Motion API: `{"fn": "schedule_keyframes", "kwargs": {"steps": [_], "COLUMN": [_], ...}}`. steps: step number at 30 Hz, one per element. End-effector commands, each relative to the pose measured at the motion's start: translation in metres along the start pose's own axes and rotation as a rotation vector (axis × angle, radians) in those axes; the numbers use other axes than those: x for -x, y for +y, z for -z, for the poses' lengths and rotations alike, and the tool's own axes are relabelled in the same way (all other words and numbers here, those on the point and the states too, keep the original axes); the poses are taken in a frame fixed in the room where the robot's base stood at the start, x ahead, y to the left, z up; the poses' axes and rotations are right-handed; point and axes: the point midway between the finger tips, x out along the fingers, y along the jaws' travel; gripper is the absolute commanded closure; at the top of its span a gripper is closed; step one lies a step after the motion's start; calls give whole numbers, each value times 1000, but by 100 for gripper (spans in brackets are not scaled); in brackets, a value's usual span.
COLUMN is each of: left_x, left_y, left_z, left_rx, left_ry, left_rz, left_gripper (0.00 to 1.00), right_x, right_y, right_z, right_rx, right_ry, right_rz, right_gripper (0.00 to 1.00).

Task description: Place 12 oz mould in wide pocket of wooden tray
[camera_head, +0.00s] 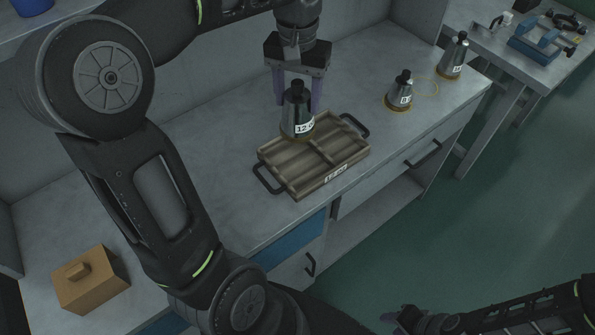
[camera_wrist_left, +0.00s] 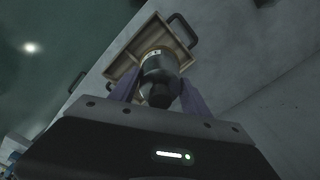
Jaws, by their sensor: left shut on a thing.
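The 12 oz mould (camera_head: 297,116) is a dark, shiny tapered cup form with a knob on top, a white label and a brass-coloured base rim. My left gripper (camera_head: 297,99) is shut on it from above, with its purple fingers on either side, and holds it upright. The mould also shows between the fingers in the wrist view (camera_wrist_left: 158,68). It overlaps the back of the wooden tray (camera_head: 309,187); I cannot tell whether its base touches the tray. The tray has divided pockets and black end handles. My right gripper (camera_head: 400,319) is at the bottom right, away from the bench; its jaws are unclear.
A brown box with a handle (camera_head: 91,279) sits at the lower left. The bench between box and tray is clear. Another table (camera_head: 483,42) holds tools.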

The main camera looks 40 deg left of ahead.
Motion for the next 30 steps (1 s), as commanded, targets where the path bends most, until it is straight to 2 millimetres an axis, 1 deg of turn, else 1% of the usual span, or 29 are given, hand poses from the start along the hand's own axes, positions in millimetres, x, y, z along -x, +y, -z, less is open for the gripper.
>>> {"fn": "schedule_keyframes", "kwargs": {"steps": [1, 4, 16, 19, 23, 27, 30], "left_x": [-15, -24, -24, -29, -46, -70, -82], "left_y": [0, 0, 0, 0, 0, 0, 0], "left_z": [0, 0, 0, 0, 0, 0, 0], "left_rx": [0, 0, 0, 0, 0, -1, -1], "left_ry": [3, 3, 3, 1, -2, -1, 0], "left_rz": [-1, -1, -1, 0, 0, 1, 1], "left_gripper": [100, 100, 100, 100, 100, 100, 100], "right_x": [-14, -22, -22, -22, -22, -21, -21], "right_y": [5, 8, 7, 7, 7, 7, 7], "right_z": [1, 2, 2, 2, 2, 2, 2], "right_rx": [1, 3, 4, 4, 4, 4, 4], "right_ry": [2, 4, 5, 5, 6, 5, 5], "right_rz": [2, 4, 5, 5, 5, 5, 5], "right_gripper": [64, 64, 64, 64, 64, 64, 64]}}
